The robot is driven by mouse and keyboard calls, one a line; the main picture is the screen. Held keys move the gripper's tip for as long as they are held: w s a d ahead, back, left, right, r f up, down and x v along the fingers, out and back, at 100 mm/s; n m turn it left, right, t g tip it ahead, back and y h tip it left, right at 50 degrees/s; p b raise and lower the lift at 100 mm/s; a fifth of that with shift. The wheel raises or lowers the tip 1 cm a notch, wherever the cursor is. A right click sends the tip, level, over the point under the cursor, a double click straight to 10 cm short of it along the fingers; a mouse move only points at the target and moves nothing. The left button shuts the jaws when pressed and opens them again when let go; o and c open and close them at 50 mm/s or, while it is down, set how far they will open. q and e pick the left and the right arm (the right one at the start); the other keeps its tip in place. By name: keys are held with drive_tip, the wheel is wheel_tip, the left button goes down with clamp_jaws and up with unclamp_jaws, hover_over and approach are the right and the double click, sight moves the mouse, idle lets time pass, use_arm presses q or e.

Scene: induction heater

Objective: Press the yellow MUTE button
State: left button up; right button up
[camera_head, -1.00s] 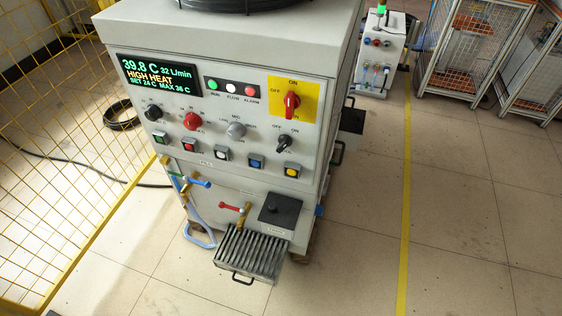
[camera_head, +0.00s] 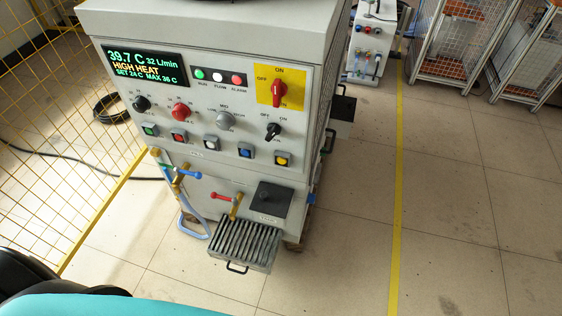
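The display (camera_head: 146,65) reads 39.7 C, 32 L/min, HIGH HEAT. A black and teal part of my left arm shows at the bottom left corner. Neither gripper is in view.
A red rotary switch (camera_head: 279,90) on a yellow plate and a black knob (camera_head: 273,131) sit above the yellow button. Valve handles and a ribbed tray (camera_head: 243,246) stick out below. A yellow mesh fence (camera_head: 50,130) stands left.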

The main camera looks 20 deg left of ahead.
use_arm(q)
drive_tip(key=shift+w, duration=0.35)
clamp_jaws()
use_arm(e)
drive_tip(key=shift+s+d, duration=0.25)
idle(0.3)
